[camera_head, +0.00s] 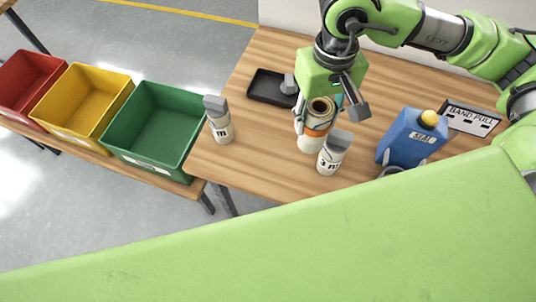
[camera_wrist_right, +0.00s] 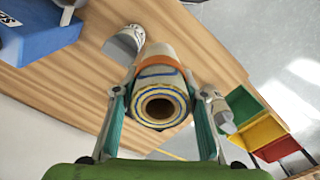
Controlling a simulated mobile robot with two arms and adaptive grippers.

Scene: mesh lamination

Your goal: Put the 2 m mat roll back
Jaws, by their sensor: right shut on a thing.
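A mat roll (camera_head: 313,141) with a cream body, an orange band and a blue-edged spiral top is on or just above the wooden table. It cannot be told whether its base touches. My right gripper (camera_head: 320,115) is shut around its upper part from above. In the right wrist view the roll's open end (camera_wrist_right: 159,106) faces the camera, between the two fingers of my right gripper (camera_wrist_right: 159,98). Its label is hidden. A grey-topped white cylinder marked "3 m" (camera_head: 333,153) stands close to its right. A similar one (camera_head: 219,120) stands at the table's left edge. My left gripper is out of view.
A black tray (camera_head: 262,96) with a grey piece (camera_head: 289,84) lies behind the roll. A blue jug (camera_head: 410,140) with a yellow cap and a "BAND PULL" sign (camera_head: 470,119) are at right. Green (camera_head: 155,125), yellow (camera_head: 83,98) and red (camera_head: 28,80) bins stand left of the table.

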